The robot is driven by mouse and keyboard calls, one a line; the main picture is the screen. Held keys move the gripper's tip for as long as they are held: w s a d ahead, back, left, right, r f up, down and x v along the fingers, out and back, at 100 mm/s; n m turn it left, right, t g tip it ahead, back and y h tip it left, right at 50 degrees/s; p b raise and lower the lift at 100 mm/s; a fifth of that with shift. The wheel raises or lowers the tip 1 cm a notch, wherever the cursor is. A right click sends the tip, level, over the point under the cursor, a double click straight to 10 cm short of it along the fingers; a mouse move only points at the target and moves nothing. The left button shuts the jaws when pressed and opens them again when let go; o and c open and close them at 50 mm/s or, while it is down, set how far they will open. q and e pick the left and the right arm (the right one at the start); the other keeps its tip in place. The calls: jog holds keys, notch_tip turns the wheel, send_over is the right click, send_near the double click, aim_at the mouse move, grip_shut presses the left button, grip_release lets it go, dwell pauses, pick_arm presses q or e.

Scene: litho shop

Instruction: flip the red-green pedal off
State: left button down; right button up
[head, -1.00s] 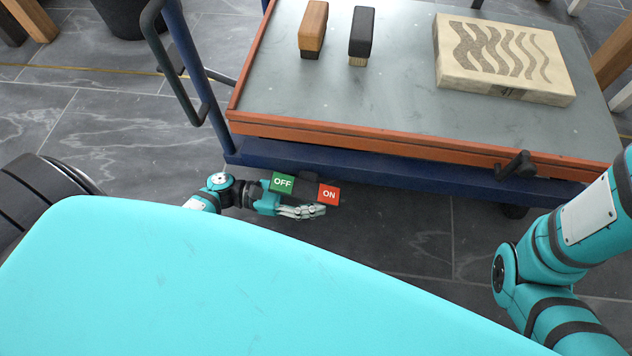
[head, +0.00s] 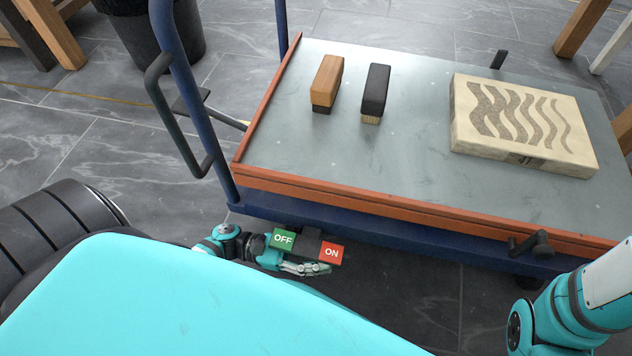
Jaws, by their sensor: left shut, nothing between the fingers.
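The pedal shows in the head view as a green plate (head: 283,239) marked OFF on the left and a red plate (head: 331,252) marked ON on the right, with a dark part between them. It sits low, just below the near edge of the blue cart frame. My left gripper (head: 318,269) is shut and empty, with its fingers just below and in front of the red plate. Whether it touches the pedal I cannot tell. My right arm enters at the lower right, and its gripper is out of view.
The cart's grey top (head: 420,140) holds a wooden-handled brush (head: 327,82), a black-handled brush (head: 375,90) and a stone slab (head: 522,125) with wavy marks. A dark crank handle (head: 533,243) sticks out at the near right edge. A dark bin (head: 165,40) stands behind on the left.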

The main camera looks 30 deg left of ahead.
pick_arm(q)
jog(key=shift+d+r+t+h+b, duration=0.2)
jog(key=shift+h+b, duration=0.35)
jog(key=shift+b, duration=0.25)
jog(key=shift+d+r+t+h+b, duration=0.1)
jog(key=shift+r+h+b, duration=0.05)
jog(key=shift+h+b, duration=0.55)
dwell(0.6)
jog(key=shift+a+y, duration=0.15)
jog(key=shift+y, duration=0.1)
jog(key=v, duration=1.2)
dwell(0.5)
